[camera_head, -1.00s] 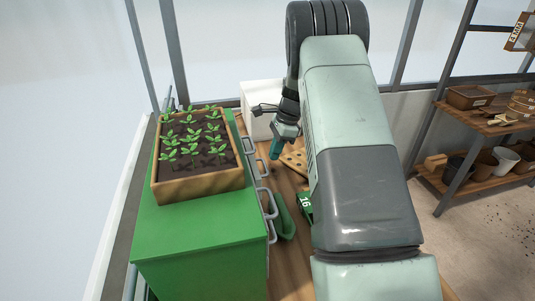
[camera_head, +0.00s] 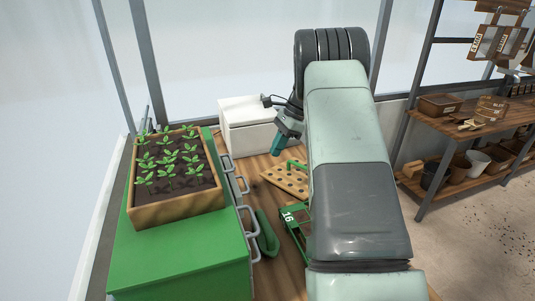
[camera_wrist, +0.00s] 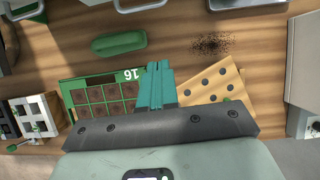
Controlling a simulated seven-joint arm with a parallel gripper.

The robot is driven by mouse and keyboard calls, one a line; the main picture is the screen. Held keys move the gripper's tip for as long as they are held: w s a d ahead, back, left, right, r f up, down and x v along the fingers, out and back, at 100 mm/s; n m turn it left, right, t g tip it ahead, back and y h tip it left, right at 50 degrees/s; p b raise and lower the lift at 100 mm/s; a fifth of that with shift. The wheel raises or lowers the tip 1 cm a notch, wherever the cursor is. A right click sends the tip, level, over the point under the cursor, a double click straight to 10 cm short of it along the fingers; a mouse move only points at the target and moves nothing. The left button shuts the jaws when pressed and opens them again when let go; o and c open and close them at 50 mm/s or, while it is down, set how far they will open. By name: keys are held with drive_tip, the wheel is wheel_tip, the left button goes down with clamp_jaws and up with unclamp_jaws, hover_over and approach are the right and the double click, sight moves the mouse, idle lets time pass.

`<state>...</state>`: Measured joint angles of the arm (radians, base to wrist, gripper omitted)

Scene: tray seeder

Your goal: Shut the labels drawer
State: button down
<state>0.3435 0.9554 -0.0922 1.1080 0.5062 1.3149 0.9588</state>
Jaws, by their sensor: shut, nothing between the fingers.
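The green cabinet (camera_head: 185,262) stands at the left, its drawer side facing right, with several grey bar handles (camera_head: 241,185) along it. Handles (camera_wrist: 140,5) also show at the top edge of the wrist view. I cannot read any drawer label, so I cannot tell which is the labels drawer or how far it is open. My gripper (camera_head: 277,146) has teal fingers and hangs over the bench, right of the handles and apart from them. In the wrist view its fingers (camera_wrist: 157,88) are together and empty, above the bench between a seed tray and a perforated board.
A wooden seedling box (camera_head: 178,211) sits on the cabinet. On the bench are a green scoop-like piece (camera_head: 267,236), a green tray marked 16 (camera_wrist: 100,97), a perforated wooden board (camera_head: 288,180) and a white box (camera_head: 245,112). Shelves (camera_head: 465,125) stand at the right.

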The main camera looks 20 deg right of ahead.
drive_tip(key=a+f, duration=0.7)
drive_tip(key=a, duration=0.1)
drive_tip(key=shift+f, duration=0.1)
drive_tip(key=shift+s+a, duration=0.1)
drive_tip(key=shift+a, duration=2.2)
